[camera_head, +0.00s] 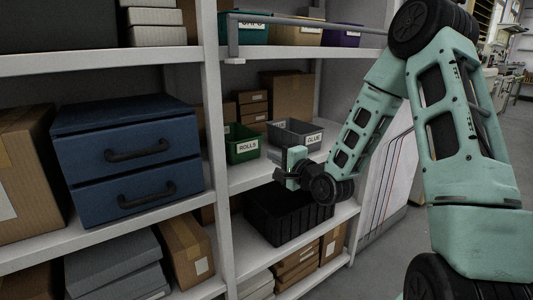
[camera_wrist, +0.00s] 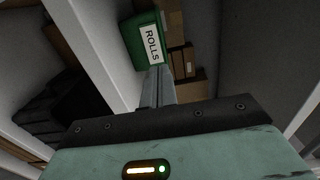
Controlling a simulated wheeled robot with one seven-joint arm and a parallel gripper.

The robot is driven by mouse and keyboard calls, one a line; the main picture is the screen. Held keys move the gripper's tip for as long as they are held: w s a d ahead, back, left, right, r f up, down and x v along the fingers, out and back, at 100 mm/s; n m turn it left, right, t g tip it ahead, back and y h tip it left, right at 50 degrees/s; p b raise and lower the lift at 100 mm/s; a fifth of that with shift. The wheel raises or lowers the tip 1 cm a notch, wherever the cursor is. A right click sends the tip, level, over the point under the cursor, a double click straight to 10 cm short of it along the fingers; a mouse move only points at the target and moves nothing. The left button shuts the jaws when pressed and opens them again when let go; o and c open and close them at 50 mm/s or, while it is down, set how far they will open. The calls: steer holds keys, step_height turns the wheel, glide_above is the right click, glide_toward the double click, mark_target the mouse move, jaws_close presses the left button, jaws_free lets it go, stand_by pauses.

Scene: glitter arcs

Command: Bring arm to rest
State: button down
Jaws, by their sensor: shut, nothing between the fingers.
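My teal arm reaches in from the right of the head view, bent at the elbow. My gripper (camera_head: 281,174) is in front of the middle shelf (camera_head: 245,178), just above and before a black crate. In the wrist view my gripper (camera_wrist: 157,75) is shut, with its grey fingers together and nothing between them. The fingers point towards the green bin labelled ROLLS (camera_wrist: 150,42). Whether the tips touch anything cannot be told, but no thing is held.
The ROLLS bin (camera_head: 243,146) and a grey bin labelled GLUE (camera_head: 298,134) stand on the middle shelf. The black crate (camera_head: 270,220) is below. A blue drawer unit (camera_head: 130,155) stands left of the white shelf post (camera_head: 214,130). Open floor (camera_head: 395,245) shows at right.

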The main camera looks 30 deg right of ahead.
steer(key=s+a+f+n+g+y, duration=0.1)
steer(key=s+a+f+n+g, duration=0.15)
steer(key=a+n+g, duration=0.4)
steer(key=s+a+f+n+g+y, duration=0.1)
steer(key=s+a+f+n+y, duration=0.15)
steer(key=a, duration=0.65)
steer(key=s+a+n+g+h, duration=0.2)
steer(key=s+a+n+g, duration=0.3)
steer(key=s+a+n, duration=0.4)
steer(key=s+a+r+n+g+h, duration=0.1)
steer(key=s+a+n+g, duration=0.2)
steer(key=s, duration=0.7)
steer(key=s+r+n+g+h, duration=0.15)
steer(key=s+n, duration=0.25)
steer(key=s, duration=0.6)
step_height(320, 180, up, 14)
steer(key=g+p, duration=0.1)
steer(key=p, duration=1.3)
steer(key=shift+d+y+p, duration=0.15)
steer(key=shift+y+p, duration=0.15)
steer(key=shift+p, duration=0.05)
